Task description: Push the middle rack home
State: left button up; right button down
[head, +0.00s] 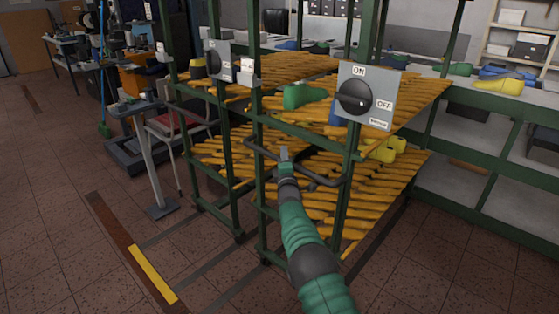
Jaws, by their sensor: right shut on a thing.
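The green-framed rack (258,190) with orange slatted shelves stands in the centre, between another such rack (225,170) at left and green-framed shelving (485,180) at right. A dark handle bar (325,180) crosses its front. My right gripper (285,154) is shut on this handle, left of its middle, with my arm reaching up from below. A green shoe last (304,96) and a partly hidden blue last (334,112) lie on an upper shelf. Yellow lasts (385,152) show behind the right post. My left gripper is out of view.
A grey ON/OFF switch panel (378,104) sits at the rack's upper right front. A grey pedestal (148,160) stands at left. Dark strips and a yellow stripe (153,274) mark the tiled floor. The floor in front looks clear.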

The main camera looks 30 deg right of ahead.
jog(key=shift+d+f, duration=0.15)
jog(key=shift+f, duration=0.2)
jog(key=c, duration=1.7)
grip_release()
jog(key=o, duration=0.4)
jog(key=shift+w, duration=0.15)
jog(key=shift+o, duration=0.2)
jog(key=shift+r, duration=0.15)
